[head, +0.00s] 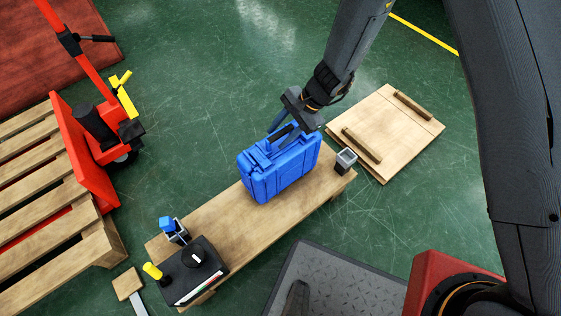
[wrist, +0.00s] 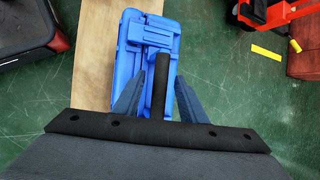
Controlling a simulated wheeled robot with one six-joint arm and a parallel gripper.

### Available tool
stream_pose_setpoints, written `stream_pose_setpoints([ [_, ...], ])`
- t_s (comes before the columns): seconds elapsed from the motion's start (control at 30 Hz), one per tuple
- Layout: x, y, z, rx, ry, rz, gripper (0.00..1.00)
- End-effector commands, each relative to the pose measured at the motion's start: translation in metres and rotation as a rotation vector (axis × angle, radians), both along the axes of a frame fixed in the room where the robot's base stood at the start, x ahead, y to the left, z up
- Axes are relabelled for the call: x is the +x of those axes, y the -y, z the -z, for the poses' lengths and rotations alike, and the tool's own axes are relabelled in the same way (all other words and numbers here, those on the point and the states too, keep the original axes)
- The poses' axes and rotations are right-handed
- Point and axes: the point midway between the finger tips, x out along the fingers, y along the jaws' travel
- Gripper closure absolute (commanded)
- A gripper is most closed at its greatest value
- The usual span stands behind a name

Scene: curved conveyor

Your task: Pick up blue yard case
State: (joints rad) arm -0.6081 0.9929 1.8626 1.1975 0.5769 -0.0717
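The blue yard case (head: 277,172) stands upright on a low wooden bench, with its dark handle on top. In the wrist view the case (wrist: 130,55) is below my gripper, and its dark handle (wrist: 160,85) lies between the two fingers. My gripper (head: 281,126) is at the top of the case, beside the handle. In the wrist view my gripper's blue-grey fingers (wrist: 157,95) are apart, with a gap on each side of the handle. The fingertips' exact depth against the case is hard to tell.
The wooden bench (head: 225,218) also holds a black control box (head: 193,268) with a yellow knob, a small blue-topped item (head: 172,228) and a small grey cup (head: 345,160). A wooden board (head: 386,133) lies right. A red pallet jack (head: 85,150) and pallet (head: 40,190) stand left.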

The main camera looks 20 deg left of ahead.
Motion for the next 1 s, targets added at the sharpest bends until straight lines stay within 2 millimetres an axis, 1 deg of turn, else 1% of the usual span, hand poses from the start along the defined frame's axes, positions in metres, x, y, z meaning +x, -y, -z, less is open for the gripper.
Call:
stream_pose_setpoints([
  [0.07,0.0001,0.0002,-0.0004,0.0,0.0,0.0,0.62],
  [0.17,0.0001,0.0003,-0.0005,0.0,0.0,0.001,0.77],
  [0.2,0.0001,0.0004,-0.0006,0.0,0.0,0.001,0.84],
  [0.3,0.0001,0.0005,-0.0005,0.0,0.0,0.001,1.0],
  [1.0,-0.0006,0.0008,-0.0005,-0.001,-0.003,0.002,1.0],
])
